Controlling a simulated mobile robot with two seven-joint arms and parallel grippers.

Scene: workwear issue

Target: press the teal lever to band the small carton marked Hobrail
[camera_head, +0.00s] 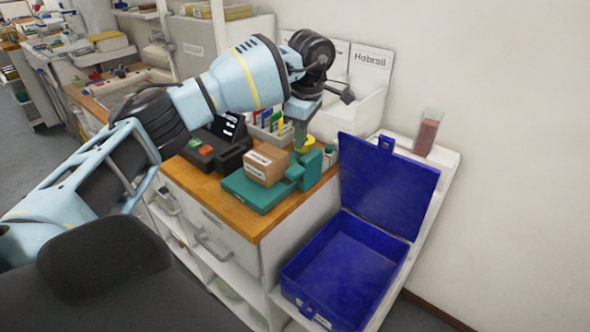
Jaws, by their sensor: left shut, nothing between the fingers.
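The small brown carton (267,163) sits on the teal plate of the banding press (255,194). It has a white label on its front, too small to read. The press's teal upright (311,167) stands at the carton's right, with a yellow piece (308,147) at its top. I cannot tell whether that is the lever's tip. My left gripper (301,143) points down at the upright's top, right by the yellow piece, and is shut with nothing held. Whether it touches is unclear. My right gripper is out of view.
A black device with coloured buttons (203,148) stands left of the press. Behind are a holder of coloured cards (268,125) and white bins, one marked Hobrail (372,59). An open blue crate (298,290) stands at the right, lid raised. The wooden counter's front edge (235,217) is clear.

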